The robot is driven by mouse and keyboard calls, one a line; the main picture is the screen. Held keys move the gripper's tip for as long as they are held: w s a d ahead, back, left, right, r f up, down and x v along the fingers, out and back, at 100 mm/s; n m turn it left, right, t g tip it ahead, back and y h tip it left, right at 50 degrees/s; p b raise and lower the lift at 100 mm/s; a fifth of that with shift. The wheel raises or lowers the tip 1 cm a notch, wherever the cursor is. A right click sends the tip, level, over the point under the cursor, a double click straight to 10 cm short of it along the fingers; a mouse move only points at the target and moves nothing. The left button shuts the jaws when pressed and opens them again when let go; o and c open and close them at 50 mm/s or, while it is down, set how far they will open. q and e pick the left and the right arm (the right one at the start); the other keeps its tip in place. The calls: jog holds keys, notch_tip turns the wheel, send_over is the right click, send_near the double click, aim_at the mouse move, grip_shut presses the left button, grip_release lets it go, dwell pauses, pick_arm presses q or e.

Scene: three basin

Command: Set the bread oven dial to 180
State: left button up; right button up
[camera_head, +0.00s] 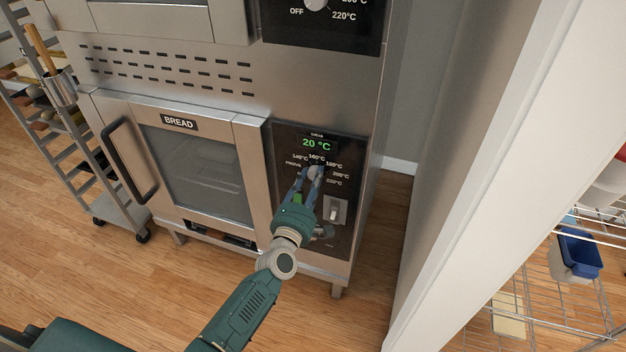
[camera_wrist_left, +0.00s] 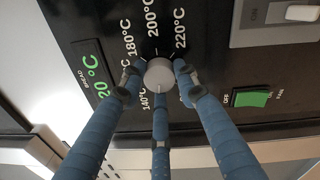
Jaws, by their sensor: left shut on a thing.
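The bread oven (camera_head: 255,160) is steel, with a BREAD label above its glass door. Its black control panel (camera_head: 345,155) has a green display (camera_head: 316,143) reading 20 °C and a temperature scale that includes 180 °C. The round grey dial (camera_wrist_left: 158,74) sits amid the scale in the left wrist view. My left gripper (camera_head: 314,172) is shut on the dial, its blue fingers around the knob's rim; they cover most of the dial in the head view. I cannot tell clearly where the dial's mark points. My right gripper is not in view.
A lit green switch (camera_wrist_left: 251,98) and a pale switch (camera_head: 335,210) are near the dial. Another oven's panel (camera_head: 325,25) is above. A rack trolley (camera_head: 110,205) stands left. A white wall edge (camera_head: 480,170) is right, with wire shelves (camera_head: 535,300) beyond.

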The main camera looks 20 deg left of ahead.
pick_arm(q)
jog(key=m, duration=0.6)
jog(key=shift+a+f, duration=0.2)
jog(key=m+p, duration=0.1)
jog(key=m, duration=0.1)
jog(key=shift+m+h, duration=0.3)
jog(key=shift+m, duration=0.1)
jog(key=m, duration=0.3)
jog(key=shift+r+m+p, duration=0.1)
jog(key=shift+m+p, duration=0.25)
jog(key=shift+m, duration=0.05)
jog(key=m, duration=0.3)
jog(key=shift+r+m+h+p, duration=0.1)
jog(key=shift+m+h+p, duration=0.2)
jog(key=shift+p, duration=0.1)
jog(key=m+p, duration=0.1)
jog(key=m, duration=0.3)
jog(key=shift+r, duration=0.1)
jog(key=m, duration=0.5)
jog(key=shift+r+p, duration=0.1)
jog(key=shift+p, duration=0.3)
jog(key=shift+r+m, duration=0.1)
jog(key=shift+m, duration=0.3)
jog(key=o, duration=1.1)
jog(key=shift+o, duration=0.3)
